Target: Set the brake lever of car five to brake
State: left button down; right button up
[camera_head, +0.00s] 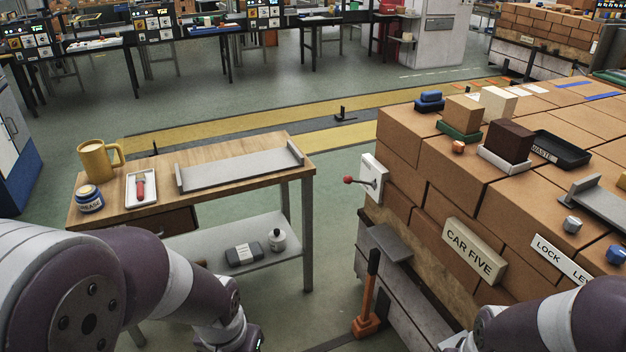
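The brick stack of car five (410,165) stands on the right, with a "CAR FIVE" sign (473,250) on its near side. A lever with a dark red knob (348,180) sticks out to the left from a white plate (372,178) at the stack's left corner. The lever lies about level; I cannot read any brake marking. A second, upright lever with a black grip (373,262) rises from an orange base (366,324) low beside the car. My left arm comes in at lower left and my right arm at lower right; both grippers are out of view.
A wooden table (240,150) at left holds a mug (97,160), a jar (89,198), a tray with a red-handled tool (141,187) and a grey channel (240,170). The car's top bears blocks and a black tray (561,148). Floor shows between table and car.

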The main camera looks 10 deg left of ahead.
aim_at(347, 179)
jog(key=i+j+u, duration=0.1)
jog(key=i+j, duration=0.2)
jog(key=i, duration=0.5)
jog(key=i+j+u, duration=0.1)
jog(key=i, duration=0.7)
jog(key=i+j+u, duration=0.15)
jog(key=i, duration=0.65)
jog(key=j, duration=0.1)
